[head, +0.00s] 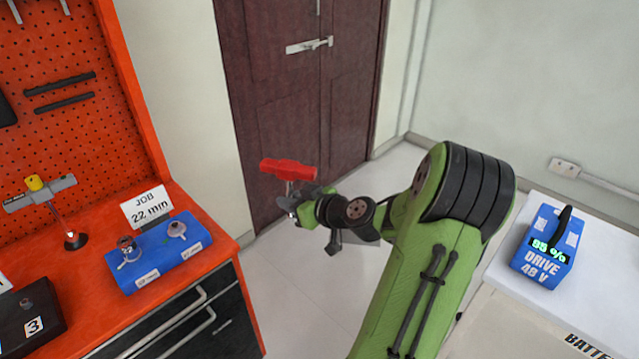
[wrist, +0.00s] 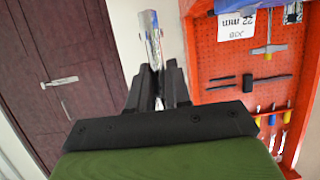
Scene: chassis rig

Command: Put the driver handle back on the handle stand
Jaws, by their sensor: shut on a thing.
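The driver handle (head: 289,169) has a red crossbar on a metal shaft. My gripper (head: 292,204) is shut on its shaft, with the red bar above the fingers, out over the floor to the right of the bench. In the wrist view a shiny metal shaft (wrist: 151,38) sticks out between my fingertips (wrist: 160,85); the red bar does not show there. A grey T-shaped piece (head: 55,190) with a yellow knob and a round black base (head: 76,241) stands at the bench's back left. I cannot tell if it is the handle stand.
A blue block (head: 163,254) with two metal pieces and a "JOB 22 mm" card (head: 147,206) sits on the orange bench (head: 215,236). A black box (head: 28,325) marked 3 is at front left. A blue battery (head: 545,247) stands at right. The pegboard (head: 60,60) backs the bench.

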